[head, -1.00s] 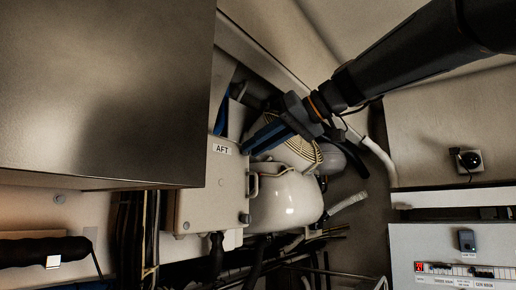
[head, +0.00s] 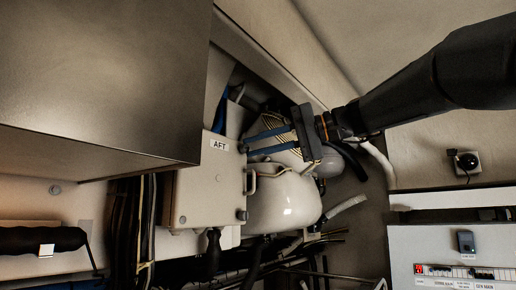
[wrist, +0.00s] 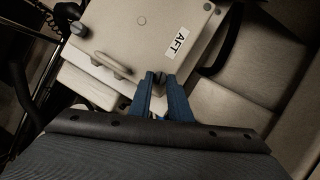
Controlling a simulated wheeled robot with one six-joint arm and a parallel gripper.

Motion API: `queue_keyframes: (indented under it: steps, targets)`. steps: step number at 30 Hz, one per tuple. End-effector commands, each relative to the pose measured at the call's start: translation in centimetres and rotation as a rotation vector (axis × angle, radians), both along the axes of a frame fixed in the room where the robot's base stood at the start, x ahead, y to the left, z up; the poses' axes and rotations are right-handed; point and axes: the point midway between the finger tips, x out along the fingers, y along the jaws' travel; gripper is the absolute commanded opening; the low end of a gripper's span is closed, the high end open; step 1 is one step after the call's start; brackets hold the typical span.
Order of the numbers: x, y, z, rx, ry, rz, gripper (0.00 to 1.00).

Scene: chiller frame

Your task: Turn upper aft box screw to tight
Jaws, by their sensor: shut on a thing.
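The aft box (head: 200,185) is a pale box with an AFT label, left of centre in the head view. It also shows in the wrist view (wrist: 125,45). My gripper (head: 245,147) reaches in from the right, its two blue fingers at the box's upper right edge. In the wrist view, the fingertips (wrist: 160,80) are shut on the upper aft box screw (wrist: 160,76), a dark, round knob. The fingers hide most of this screw in the head view. The lower screw (head: 242,215) shows at the box's lower right edge, clear of the fingers.
A handle (head: 251,181) sticks out between the two screws. A rounded white vessel (head: 285,205) stands right of the box, below my fingers. A large dark panel (head: 95,85) juts out at upper left. Cables and pipes run below.

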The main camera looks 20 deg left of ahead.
Motion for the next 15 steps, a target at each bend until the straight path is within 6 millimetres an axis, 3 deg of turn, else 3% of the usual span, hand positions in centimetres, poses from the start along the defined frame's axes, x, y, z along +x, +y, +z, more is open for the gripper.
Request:
queue_keyframes:
  steps: [15]
  targets:
    - [0.16, -0.06, -0.28, 0.071, 0.237, -0.002, 0.00]
